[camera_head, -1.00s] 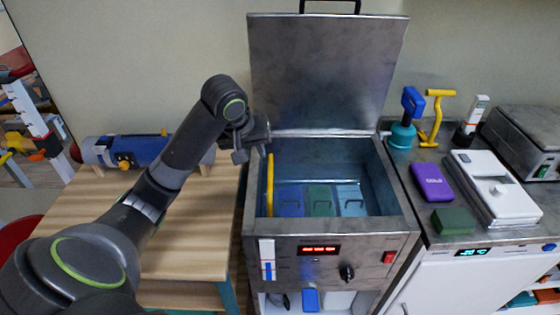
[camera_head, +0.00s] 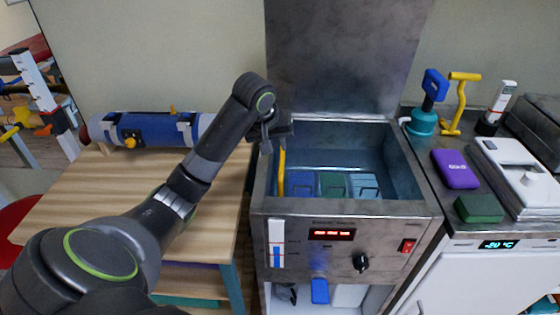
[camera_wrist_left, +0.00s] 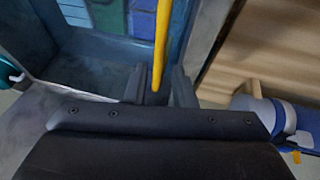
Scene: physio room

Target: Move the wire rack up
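The wire rack shows mainly as its upright yellow handle (camera_head: 282,172) at the left inside wall of the open metal tank (camera_head: 345,208); I cannot make out the wires. Blue, green and light blue packs (camera_head: 333,184) lie low in the tank. My left gripper (camera_head: 275,143) is over the tank's left rim at the handle's top. In the left wrist view, the yellow handle (camera_wrist_left: 161,45) ends between the two fingertips (camera_wrist_left: 158,88), with a small gap on each side. The left gripper looks open around it. My right gripper is not in view.
The tank's raised lid (camera_head: 345,60) stands behind it. A wooden table (camera_head: 110,200) with a blue roll (camera_head: 155,129) is at the left. At the right, a counter holds a purple box (camera_head: 455,168), a green block (camera_head: 479,208) and a teal-based tool (camera_head: 422,122).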

